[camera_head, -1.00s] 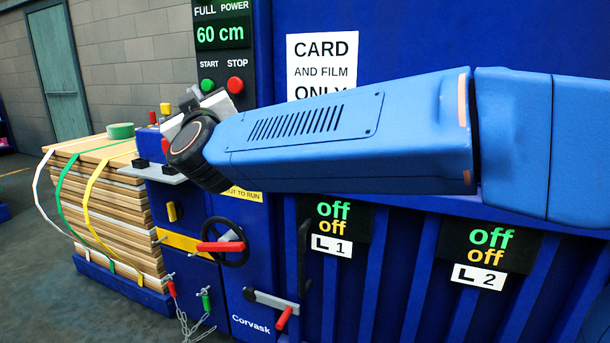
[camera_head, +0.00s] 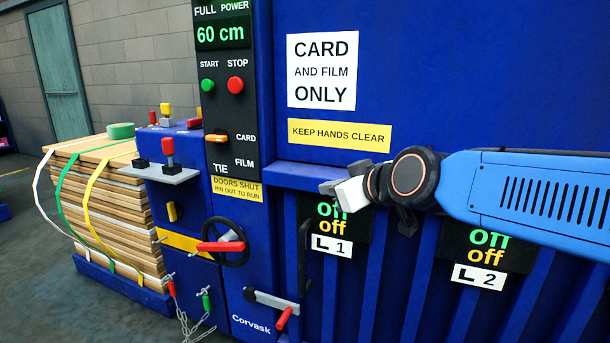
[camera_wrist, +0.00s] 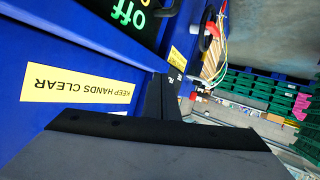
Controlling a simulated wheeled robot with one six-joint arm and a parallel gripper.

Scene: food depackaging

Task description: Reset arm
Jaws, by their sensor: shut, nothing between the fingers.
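My arm's blue link comes in from the right in the head view. My gripper (camera_head: 350,192) is at its left end, in front of the blue baler (camera_head: 440,100), just below the yellow KEEP HANDS CLEAR label (camera_head: 340,135). It partly covers the L1 display (camera_head: 343,228). In the wrist view the dark fingers (camera_wrist: 163,97) are together with nothing between them. The same yellow label (camera_wrist: 80,85) shows upside down at the left there. I cannot tell the exact gap between gripper and baler.
Left of my gripper are the control panel with its green START (camera_head: 207,86) and red STOP (camera_head: 235,85) buttons and a handwheel with a red handle (camera_head: 222,246). A strapped cardboard bale (camera_head: 105,205) stands at the left. Green crates (camera_wrist: 265,90) show in the wrist view.

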